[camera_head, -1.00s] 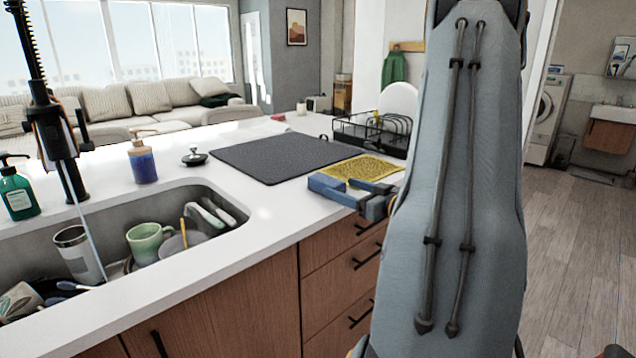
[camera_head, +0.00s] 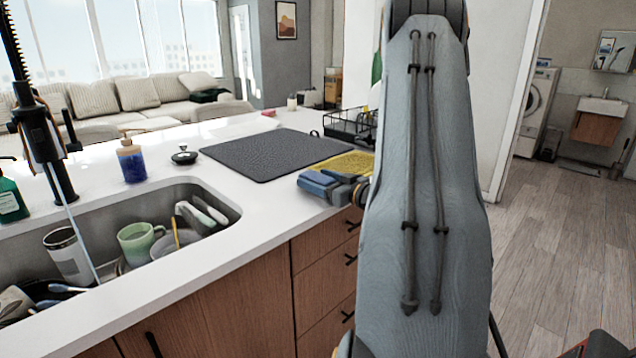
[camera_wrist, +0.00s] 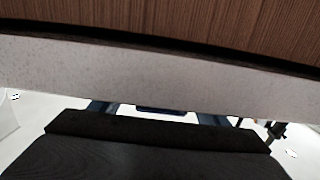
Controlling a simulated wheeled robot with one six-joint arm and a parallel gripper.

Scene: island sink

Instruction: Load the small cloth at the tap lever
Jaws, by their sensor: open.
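A yellow, textured cloth (camera_head: 354,163) lies flat on the white counter beside the dark mat; my arm hides its right part. My gripper (camera_head: 312,184), with blue fingers, is open at the counter's front edge, just in front of the cloth. I see nothing between the fingers. In the wrist view, parts of bluish fingers (camera_wrist: 158,112) show near the pale counter edge, and the cloth cannot be made out. The black tap (camera_head: 62,165) stands at the far left behind the sink, its short lever (camera_head: 70,131) on its right side. Water runs from the tap.
The sink (camera_head: 228,205) holds a green mug (camera_head: 140,243), a steel tumbler (camera_head: 68,258) and other dishes. A blue soap bottle (camera_head: 132,163) and a dark stopper (camera_head: 184,156) stand behind it. The dark mat (camera_head: 270,153) and black rack (camera_head: 345,126) take up the right counter.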

